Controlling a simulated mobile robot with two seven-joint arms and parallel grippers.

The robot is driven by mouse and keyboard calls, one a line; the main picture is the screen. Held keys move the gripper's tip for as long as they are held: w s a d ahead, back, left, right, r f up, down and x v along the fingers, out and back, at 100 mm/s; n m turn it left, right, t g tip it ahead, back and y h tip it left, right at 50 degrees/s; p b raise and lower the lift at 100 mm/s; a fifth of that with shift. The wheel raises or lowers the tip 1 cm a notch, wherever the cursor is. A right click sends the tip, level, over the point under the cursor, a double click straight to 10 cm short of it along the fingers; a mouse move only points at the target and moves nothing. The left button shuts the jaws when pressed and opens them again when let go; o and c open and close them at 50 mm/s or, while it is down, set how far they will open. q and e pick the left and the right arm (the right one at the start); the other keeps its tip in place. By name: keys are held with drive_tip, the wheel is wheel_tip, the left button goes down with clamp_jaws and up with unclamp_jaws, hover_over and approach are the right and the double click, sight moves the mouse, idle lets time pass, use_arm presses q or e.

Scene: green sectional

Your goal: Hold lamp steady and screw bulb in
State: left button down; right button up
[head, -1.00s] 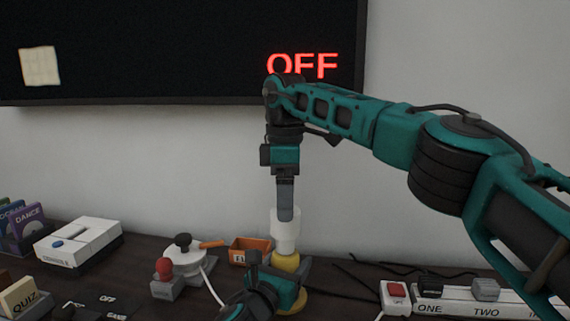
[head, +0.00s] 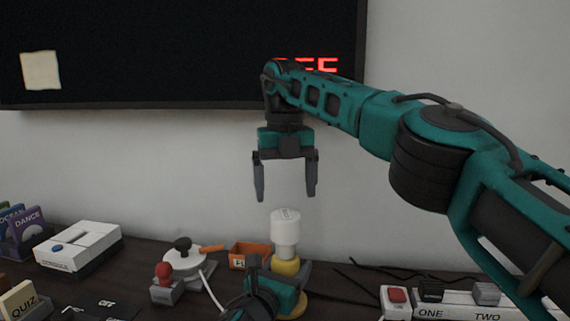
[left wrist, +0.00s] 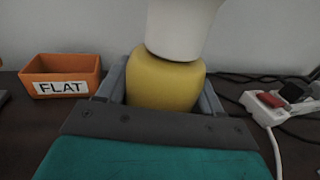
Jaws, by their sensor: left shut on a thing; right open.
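The yellow lamp base (head: 287,267) stands on the dark table, and it also shows in the left wrist view (left wrist: 165,84). The white bulb (head: 285,230) sits on top of it, roughly upright; its lower part shows in the left wrist view (left wrist: 180,28). Whether the bulb is fully threaded cannot be seen. My left gripper (head: 285,285) is shut on the lamp base, with fingers on both sides of it (left wrist: 165,95). My right gripper (head: 286,190) is open and empty, above the bulb and apart from it.
An orange box marked FLAT (left wrist: 62,76) stands behind and left of the lamp. A white round device (head: 184,262), a red-knobbed joystick (head: 164,284) and a white console (head: 78,246) are at left. A power strip (head: 460,303) with cables lies at right. A screen (head: 180,50) hangs behind.

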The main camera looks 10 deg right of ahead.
sight(285, 214)
drive_tip(key=n, duration=0.3)
drive_tip(key=r+n, duration=0.1)
drive_tip(key=n, duration=0.5)
drive_tip(key=r+n, duration=0.1)
drive_tip(key=n, duration=0.5)
drive_tip(key=r+n, duration=0.1)
drive_tip(key=n, duration=0.3)
drive_tip(key=shift+s+a, duration=0.1)
drive_tip(key=shift+s, duration=0.05)
drive_tip(key=n, duration=0.3)
drive_tip(key=r+n, duration=0.1)
drive_tip(key=n, duration=0.2)
drive_tip(key=shift+s, duration=0.1)
drive_tip(key=shift+f, duration=0.1)
drive_tip(key=shift+f, duration=0.45)
wheel_tip(285, 214, down, 11)
drive_tip(key=shift+r, duration=0.1)
drive_tip(key=shift+c, duration=0.2)
